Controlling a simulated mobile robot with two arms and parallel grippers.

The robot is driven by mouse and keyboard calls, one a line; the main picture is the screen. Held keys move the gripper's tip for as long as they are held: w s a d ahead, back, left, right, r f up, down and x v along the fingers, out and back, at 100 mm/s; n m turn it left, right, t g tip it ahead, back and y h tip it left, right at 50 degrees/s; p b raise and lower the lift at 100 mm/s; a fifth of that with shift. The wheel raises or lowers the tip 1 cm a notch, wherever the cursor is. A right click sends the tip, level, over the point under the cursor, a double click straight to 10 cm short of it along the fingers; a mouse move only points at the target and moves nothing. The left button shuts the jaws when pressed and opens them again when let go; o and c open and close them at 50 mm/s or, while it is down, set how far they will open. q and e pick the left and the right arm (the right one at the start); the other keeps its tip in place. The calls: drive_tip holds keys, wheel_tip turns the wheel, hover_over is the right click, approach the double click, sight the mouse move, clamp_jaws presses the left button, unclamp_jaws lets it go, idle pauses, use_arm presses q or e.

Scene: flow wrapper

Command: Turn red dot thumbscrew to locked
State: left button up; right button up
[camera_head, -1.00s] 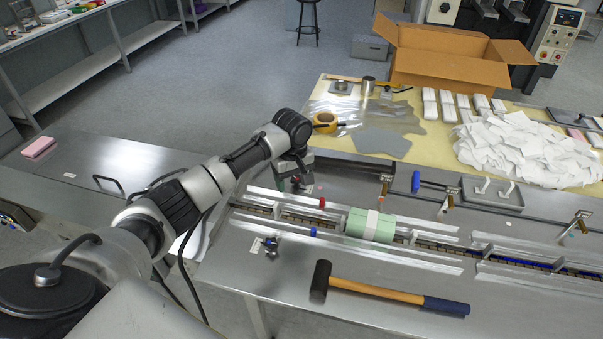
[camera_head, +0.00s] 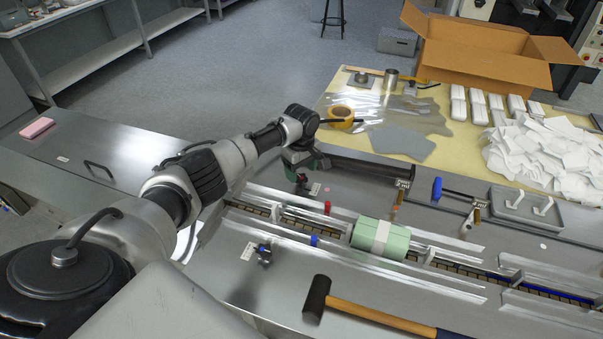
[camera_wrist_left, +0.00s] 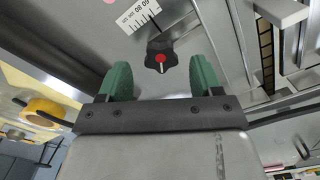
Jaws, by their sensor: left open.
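The thumbscrew, a black lobed knob with a red dot (camera_wrist_left: 160,57), shows in the left wrist view beside a white scale label (camera_wrist_left: 138,15). My left gripper (camera_wrist_left: 161,78) is open, with one green finger on each side of the knob's near side. The knob appears between and slightly beyond the fingertips, not clasped. In the head view my left gripper (camera_head: 302,165) hangs over the machine bed behind the guide rails, with the red-dotted knob (camera_head: 302,178) just below it, small and partly hidden. My right gripper is not in view.
A second knob with blue (camera_head: 264,251) sits on the near side. A green wrapped block (camera_head: 380,239) lies in the conveyor channel between metal rails. A hammer (camera_head: 370,317) lies in front. Tape (camera_head: 341,116), film and a carton (camera_head: 480,57) are behind.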

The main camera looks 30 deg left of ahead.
use_arm(q)
drive_tip(key=shift+f, duration=1.05)
drive_tip(key=c, duration=0.9)
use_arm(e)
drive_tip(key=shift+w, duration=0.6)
